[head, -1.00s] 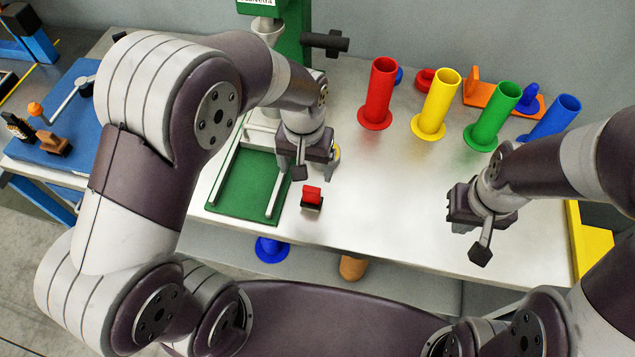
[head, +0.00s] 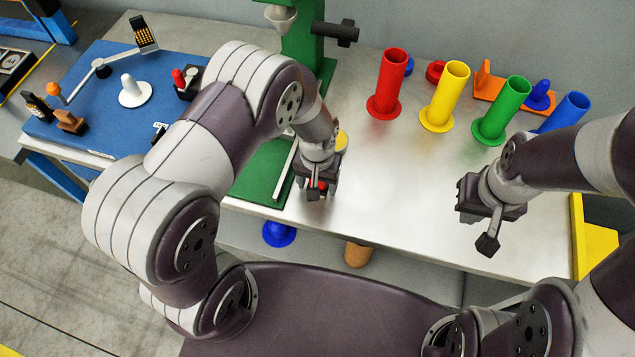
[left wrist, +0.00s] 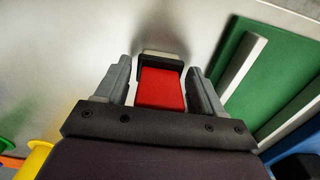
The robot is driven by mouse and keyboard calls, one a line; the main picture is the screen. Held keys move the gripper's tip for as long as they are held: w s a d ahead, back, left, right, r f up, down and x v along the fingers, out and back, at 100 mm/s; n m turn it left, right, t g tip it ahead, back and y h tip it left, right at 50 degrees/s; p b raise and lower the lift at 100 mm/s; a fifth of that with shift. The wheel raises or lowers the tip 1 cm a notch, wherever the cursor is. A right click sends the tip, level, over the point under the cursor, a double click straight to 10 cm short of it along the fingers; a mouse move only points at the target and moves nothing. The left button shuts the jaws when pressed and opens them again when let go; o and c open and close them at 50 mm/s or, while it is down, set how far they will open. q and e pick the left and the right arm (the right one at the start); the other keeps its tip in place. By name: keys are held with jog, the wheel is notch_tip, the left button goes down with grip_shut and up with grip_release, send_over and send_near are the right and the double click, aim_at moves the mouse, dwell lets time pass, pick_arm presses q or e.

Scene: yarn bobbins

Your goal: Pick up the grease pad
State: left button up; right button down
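The grease pad appears to be the small block with a red top and black base. In the left wrist view its red part (left wrist: 160,88) lies between the two fingers of my left gripper (left wrist: 163,85), with narrow gaps at its sides. The fingers look open around it. In the head view my left gripper (head: 316,190) hangs over the pad at the table's front, beside the green tray (head: 262,172). Only a bit of red (head: 323,186) shows there. My right gripper (head: 487,225) hangs over the table's right part, away from the pad; its finger gap is hidden.
Red (head: 389,85), yellow (head: 444,97), green (head: 503,111) and blue (head: 567,113) bobbins stand at the back right. A green stand (head: 302,45) rises behind my left gripper. A blue board (head: 90,95) with several items lies left. The table's middle is clear.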

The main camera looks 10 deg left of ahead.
pick_arm(q)
jog(key=shift+d, duration=0.1)
jog(key=c, duration=0.7)
jog(key=shift+r, duration=0.1)
jog(key=r, duration=0.2)
jog(key=r+b, duration=0.1)
jog(key=r, duration=0.1)
jog(key=shift+w+d+r, duration=0.1)
jog(key=shift+d, duration=0.2)
jog(key=d+r+b, duration=0.2)
jog(key=d+r, duration=0.4)
jog(key=d, duration=0.5)
jog(key=shift+w+r, duration=0.35)
